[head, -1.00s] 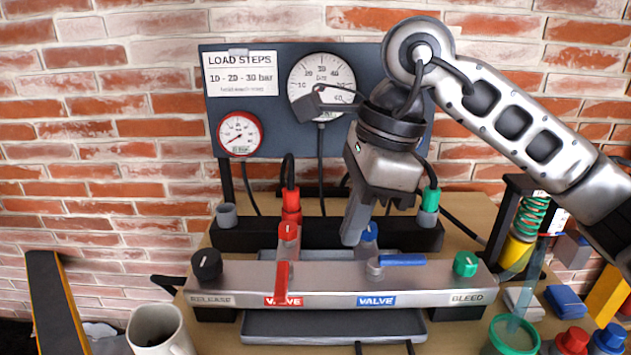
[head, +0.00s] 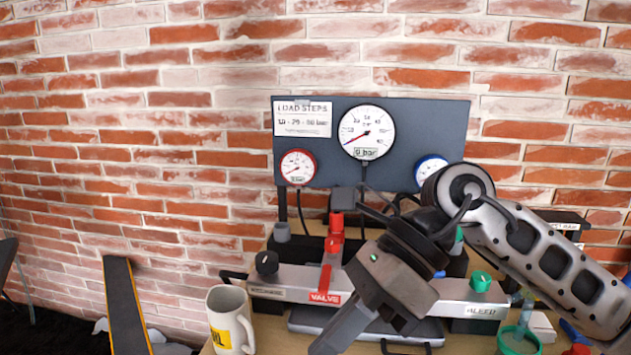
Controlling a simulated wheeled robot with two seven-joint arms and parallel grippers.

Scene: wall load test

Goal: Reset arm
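My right arm comes in from the right, and its gripper (head: 345,335) hangs low in front of the valve bar (head: 292,279). One long finger points down and left; the gap between the fingers does not show clearly. The red valve lever (head: 327,272) is to the left of the gripper, apart from it in the picture. The blue valve lever is mostly hidden behind the gripper. The large centre gauge (head: 367,132) reads 0 bar, its needle pointing lower left. The red-rimmed gauge (head: 297,167) also points low. The blue-rimmed gauge (head: 431,170) is partly covered by my arm. My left gripper is not in view.
A black release knob (head: 267,263) and green bleed knob (head: 480,281) sit on the bar. A mug (head: 230,318) stands at the front left, a green-rimmed cup (head: 519,341) at the front right. A dark, orange-edged board (head: 122,300) stands left. A brick wall is behind.

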